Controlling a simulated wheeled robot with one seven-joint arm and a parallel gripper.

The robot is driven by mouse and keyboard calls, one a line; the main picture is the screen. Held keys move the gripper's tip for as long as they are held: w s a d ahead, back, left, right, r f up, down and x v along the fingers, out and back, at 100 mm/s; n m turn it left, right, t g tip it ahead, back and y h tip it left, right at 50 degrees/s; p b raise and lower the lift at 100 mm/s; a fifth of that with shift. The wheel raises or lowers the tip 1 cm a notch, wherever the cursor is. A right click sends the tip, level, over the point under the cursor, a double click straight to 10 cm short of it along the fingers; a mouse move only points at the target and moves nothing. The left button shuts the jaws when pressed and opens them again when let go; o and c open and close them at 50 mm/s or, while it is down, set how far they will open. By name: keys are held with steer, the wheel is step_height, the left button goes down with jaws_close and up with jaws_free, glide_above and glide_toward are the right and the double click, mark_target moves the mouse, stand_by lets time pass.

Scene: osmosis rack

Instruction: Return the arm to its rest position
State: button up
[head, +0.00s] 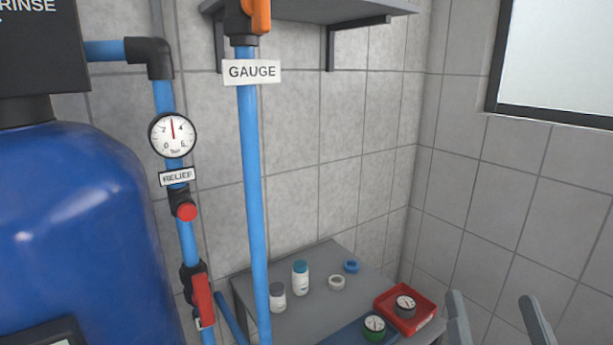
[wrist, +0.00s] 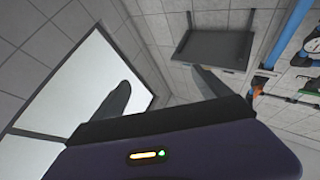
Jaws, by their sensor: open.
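My gripper (head: 497,315) shows at the lower right of the head view. Its two grey fingers point up and stand apart, with nothing between them. In the wrist view my gripper (wrist: 160,90) is also open and empty, its fingers spread wide. Beyond them are the tiled wall, the bright window (wrist: 90,85) and the grey wall shelf (wrist: 213,48). My gripper touches nothing that I can see. The rest of my arm is mostly out of the head view.
A grey table (head: 330,256) holds two bottles, two rings, a red tray (head: 385,301) with a gauge, and a green gauge (head: 374,325). Blue pipes (head: 251,200) and a large blue tank (head: 80,230) stand left. The window (head: 560,60) is upper right.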

steer(key=s+a+f+n+g+y, duration=0.1)
steer(key=s+f+g, duration=0.3)
steer(key=s+f, duration=0.7)
steer(key=s+a+f+n+g+y, duration=0.1)
steer(key=s+f+g, duration=0.3)
steer(key=s+f, duration=0.7)
steer(key=s+a, duration=0.1)
steer(key=s, duration=0.6)
steer(key=shift+s+a+f+n+g, duration=0.15)
steer(key=shift+f+n+g, duration=0.2)
steer(key=shift+n+g, duration=0.05)
